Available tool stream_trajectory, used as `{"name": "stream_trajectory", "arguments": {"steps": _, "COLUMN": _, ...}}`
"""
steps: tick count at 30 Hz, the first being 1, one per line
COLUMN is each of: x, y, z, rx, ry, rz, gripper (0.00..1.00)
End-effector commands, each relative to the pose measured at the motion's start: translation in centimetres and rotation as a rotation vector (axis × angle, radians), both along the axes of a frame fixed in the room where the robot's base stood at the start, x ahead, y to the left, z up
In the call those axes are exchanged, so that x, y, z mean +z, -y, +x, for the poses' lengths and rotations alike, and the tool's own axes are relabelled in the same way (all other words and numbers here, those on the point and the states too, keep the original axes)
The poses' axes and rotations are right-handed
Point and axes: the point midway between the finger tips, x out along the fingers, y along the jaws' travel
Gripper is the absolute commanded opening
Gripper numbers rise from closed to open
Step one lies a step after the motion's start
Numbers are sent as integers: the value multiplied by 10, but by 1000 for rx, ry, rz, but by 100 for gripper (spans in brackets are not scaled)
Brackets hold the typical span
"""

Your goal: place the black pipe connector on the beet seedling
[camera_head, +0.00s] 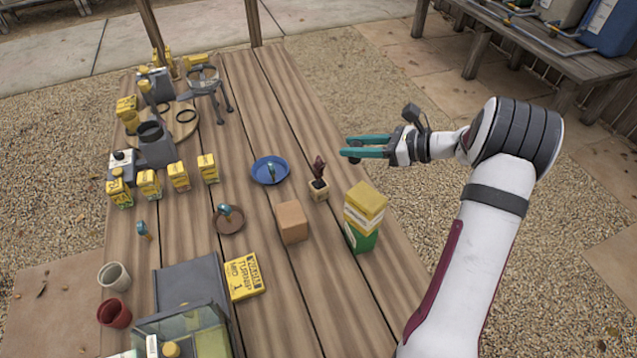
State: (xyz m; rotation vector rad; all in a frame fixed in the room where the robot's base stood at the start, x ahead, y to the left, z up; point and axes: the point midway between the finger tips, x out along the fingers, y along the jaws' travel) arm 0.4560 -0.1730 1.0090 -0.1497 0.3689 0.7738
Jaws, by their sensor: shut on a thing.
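My gripper (366,146), with two teal fingers, is in the air at the right edge of the wooden table, pointing left. It is shut on a small dark thing near the fingertips, which seems to be the black pipe connector (355,158); the fingers hide most of it. The beet seedling (319,182), with dark red leaves in a small tan pot, stands upright on the table, left of and below my fingertips in the picture. The gripper and the seedling are apart.
A yellow-green carton (364,217) and a tan block (291,221) stand near the seedling. A blue plate (258,179) and a brown saucer (238,226) hold small teal things. Several yellow cartons stand at the left; a glass-topped box (190,333) is in front.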

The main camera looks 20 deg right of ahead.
Motion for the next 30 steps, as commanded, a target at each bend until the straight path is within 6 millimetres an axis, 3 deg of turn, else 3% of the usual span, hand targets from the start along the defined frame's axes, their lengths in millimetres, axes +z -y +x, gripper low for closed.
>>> {"name": "stream_trajectory", "arguments": {"steps": 3, "x": 0, "y": 18, "z": -20, "rx": -1, "ry": 0, "rz": 0, "gripper": 0}}
{"name": "stream_trajectory", "arguments": {"steps": 5, "x": -3, "y": 18, "z": -21, "rx": 3, "ry": 0, "rz": 2, "gripper": 0}}
{"name": "stream_trajectory", "arguments": {"steps": 16, "x": -63, "y": -55, "z": 46, "rx": 6, "ry": 0, "rz": 0, "gripper": 0}}
{"name": "stream_trajectory", "arguments": {"steps": 20, "x": -75, "y": -63, "z": 54, "rx": 4, "ry": -1, "rz": 1, "gripper": 0}}
{"name": "stream_trajectory", "arguments": {"steps": 24, "x": -104, "y": -64, "z": 55, "rx": 2, "ry": -2, "rz": 1, "gripper": 0}}
{"name": "stream_trajectory", "arguments": {"steps": 30, "x": -110, "y": -63, "z": 55, "rx": 2, "ry": 0, "rz": -2, "gripper": 0}}
